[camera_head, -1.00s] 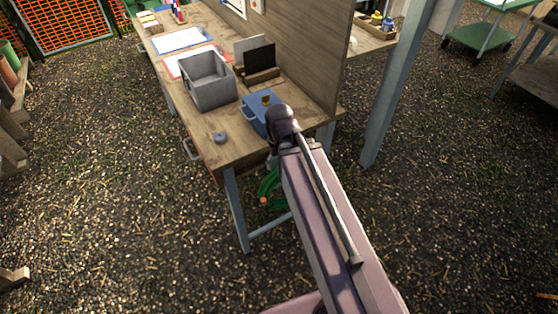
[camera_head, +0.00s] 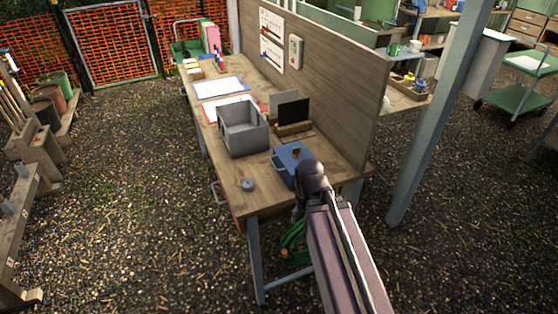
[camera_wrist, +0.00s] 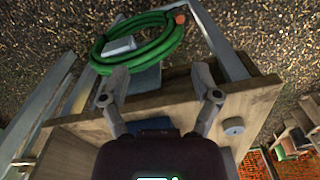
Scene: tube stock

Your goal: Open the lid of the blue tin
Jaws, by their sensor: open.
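The blue tin (camera_head: 285,158) stands on the near right part of the wooden workbench, with a small brownish mark on its flat top and a handle on its left side. Its lid looks closed. The dark end of my arm hides its right side. My gripper (camera_wrist: 160,74) is open and empty in the wrist view, its two fingers spread over the bench edge. In the head view the fingers are hidden behind my arm.
On the workbench (camera_head: 232,180) are a grey open box (camera_head: 245,141), a small grey round object (camera_head: 248,185) and clipboards (camera_head: 220,87). An upright wooden panel (camera_head: 330,85) borders the bench's right side. A green hose (camera_wrist: 140,42) hangs below the bench. A post (camera_head: 430,130) stands right.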

